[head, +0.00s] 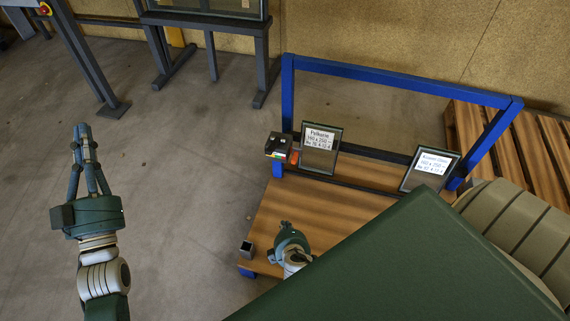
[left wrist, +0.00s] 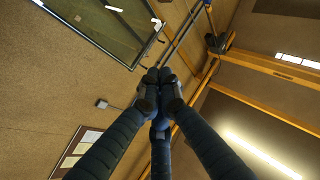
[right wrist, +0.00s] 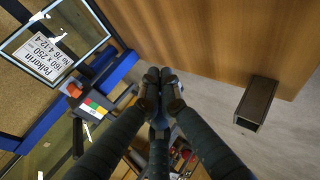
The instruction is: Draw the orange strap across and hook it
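A dark box with coloured stickers (head: 278,146) sits at the left post of the blue rack. A small orange piece (head: 294,157) shows beside it, perhaps the strap's end; it also shows in the right wrist view (right wrist: 73,90). No strap is seen drawn across. My right gripper (head: 286,228) is low over the wooden base, nearer than the box; its fingers (right wrist: 160,76) meet with nothing visible between them. My left gripper (head: 83,130) is raised over bare floor, far left of the rack, its fingers together and empty (left wrist: 160,76). I cannot make out a hook.
Two labelled glass panes (head: 320,150) (head: 430,170) lean in the blue rack (head: 400,84) on its wooden base (head: 300,206). A wooden pallet (head: 540,145) is at right. Floor at left is clear.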

